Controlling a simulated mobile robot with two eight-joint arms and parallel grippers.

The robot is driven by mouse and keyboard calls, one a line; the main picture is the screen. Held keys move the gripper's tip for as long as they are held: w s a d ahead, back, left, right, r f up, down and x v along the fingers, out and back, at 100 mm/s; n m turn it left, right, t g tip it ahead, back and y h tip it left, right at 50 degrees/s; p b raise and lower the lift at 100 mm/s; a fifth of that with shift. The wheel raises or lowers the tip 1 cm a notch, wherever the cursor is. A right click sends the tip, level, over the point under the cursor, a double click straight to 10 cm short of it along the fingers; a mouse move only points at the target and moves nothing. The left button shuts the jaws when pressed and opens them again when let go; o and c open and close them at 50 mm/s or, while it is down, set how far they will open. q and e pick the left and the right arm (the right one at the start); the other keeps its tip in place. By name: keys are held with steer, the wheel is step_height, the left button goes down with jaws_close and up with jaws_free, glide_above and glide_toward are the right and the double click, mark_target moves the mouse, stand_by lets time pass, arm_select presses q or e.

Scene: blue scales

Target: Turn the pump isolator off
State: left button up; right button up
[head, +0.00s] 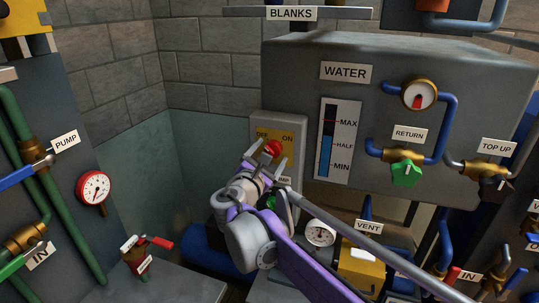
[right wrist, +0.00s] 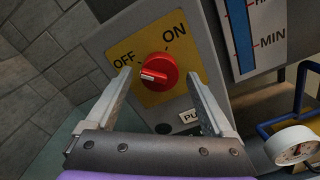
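The pump isolator is a red rotary knob (head: 273,148) on a yellow plate (head: 292,128) marked OFF on the left and ON on the right. It also shows in the right wrist view (right wrist: 167,66), where its white mark faces left. I cannot tell for sure which word the mark is set to. My right gripper (head: 266,165) is open, with its fingers towards the plate. In the right wrist view its fingertips (right wrist: 160,78) are spread on either side of the knob, with gaps on both sides. My left gripper is not in view.
A grey water tank (head: 450,85) with a level gauge (head: 338,140) stands close at the right. A pressure gauge (head: 320,234) and a yellow-topped VENT unit (head: 362,268) sit below. Green pipes (head: 62,210) and a red-handled valve (head: 160,242) are at the left.

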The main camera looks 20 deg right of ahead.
steer(key=v, duration=1)
steer(key=shift+s+a+b, duration=0.3)
steer(key=shift+b, duration=0.15)
steer(key=s+d+f+m+g+y, duration=0.2)
steer(key=s+d+f+m+g, duration=0.2)
steer(key=s+d+f+m, duration=0.4)
steer(key=s+d+f+m+g+y, duration=0.1)
steer(key=s+d+f+m+g, duration=0.3)
steer(key=f, duration=0.6)
steer(key=s+a+f+m+y, duration=0.2)
steer(key=s+f+m+y, duration=0.1)
steer(key=s+f+m, duration=0.2)
steer(key=s+a+f+m+g+y, duration=0.1)
steer(key=s+a+f+m+y, duration=0.2)
steer(key=s+f, duration=0.4)
steer(key=s+m+y+p, duration=0.1)
steer(key=s+m, duration=0.1)
steer(key=shift+s+f+m+g, duration=0.3)
steer(key=shift+f, duration=0.1)
